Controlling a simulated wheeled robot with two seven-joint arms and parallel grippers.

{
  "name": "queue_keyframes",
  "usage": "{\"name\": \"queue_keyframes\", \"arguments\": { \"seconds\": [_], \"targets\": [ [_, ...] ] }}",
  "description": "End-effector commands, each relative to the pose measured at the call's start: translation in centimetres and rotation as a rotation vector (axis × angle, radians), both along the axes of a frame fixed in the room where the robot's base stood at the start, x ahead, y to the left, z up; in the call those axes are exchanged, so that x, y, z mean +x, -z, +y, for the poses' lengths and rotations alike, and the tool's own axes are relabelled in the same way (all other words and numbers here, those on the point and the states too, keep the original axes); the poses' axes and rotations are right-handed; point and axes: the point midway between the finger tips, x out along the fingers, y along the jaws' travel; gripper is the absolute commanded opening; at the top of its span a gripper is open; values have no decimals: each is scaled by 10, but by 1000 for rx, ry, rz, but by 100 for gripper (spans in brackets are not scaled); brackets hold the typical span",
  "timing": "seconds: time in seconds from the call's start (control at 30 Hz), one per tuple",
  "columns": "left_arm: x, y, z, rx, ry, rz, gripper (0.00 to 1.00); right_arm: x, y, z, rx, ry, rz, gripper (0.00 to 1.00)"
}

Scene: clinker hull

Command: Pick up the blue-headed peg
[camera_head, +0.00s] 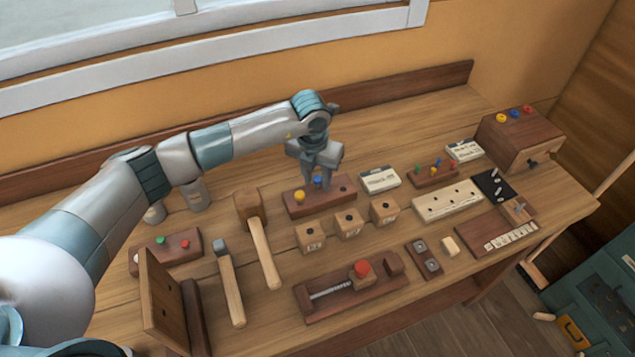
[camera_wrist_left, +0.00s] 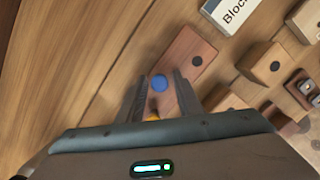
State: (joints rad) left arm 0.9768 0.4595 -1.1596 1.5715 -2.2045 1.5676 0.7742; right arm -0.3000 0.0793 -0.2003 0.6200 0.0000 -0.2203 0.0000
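The blue-headed peg (camera_head: 318,181) stands in a reddish-brown wooden block (camera_head: 333,202); its round blue head also shows in the left wrist view (camera_wrist_left: 160,84). A yellow-headed peg (camera_head: 299,197) stands in the same block to its left, and a dark hole is at the block's right end. My left gripper (camera_head: 318,186) points down over the block. In the left wrist view its open fingers (camera_wrist_left: 161,77) lie on either side of the blue head, with visible gaps. I cannot tell the exact height of the fingertips. My right gripper is not in view.
Wooden cubes (camera_head: 348,223) stand in front of the block. A mallet (camera_head: 262,245) lies to the left, and a white label card (camera_head: 380,180) lies to the right. A small rack (camera_head: 433,177) holds several coloured pegs. A box (camera_head: 521,140) with coloured tops stands at far right.

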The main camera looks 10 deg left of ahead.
Motion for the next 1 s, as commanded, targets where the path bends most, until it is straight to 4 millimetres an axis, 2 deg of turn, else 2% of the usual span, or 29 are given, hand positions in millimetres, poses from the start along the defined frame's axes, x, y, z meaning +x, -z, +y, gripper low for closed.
{"name": "queue_keyframes", "arguments": {
  "seconds": [0.13, 0.17, 0.27, 0.3, 0.77, 1.0],
  "targets": [
    [0, 0, 0, 0, 0, 0, 32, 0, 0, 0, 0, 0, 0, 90],
    [0, 0, 0, 0, 0, 0, 28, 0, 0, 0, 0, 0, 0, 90],
    [0, 0, 0, 0, 0, 0, 4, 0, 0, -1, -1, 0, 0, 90],
    [0, 0, 0, 0, 0, 0, 0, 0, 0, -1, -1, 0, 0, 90],
    [1, -3, 0, 1, 0, -1, 0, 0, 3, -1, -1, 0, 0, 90],
    [1, -22, 1, 0, -1, -4, 0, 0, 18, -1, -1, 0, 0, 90]
  ]
}}
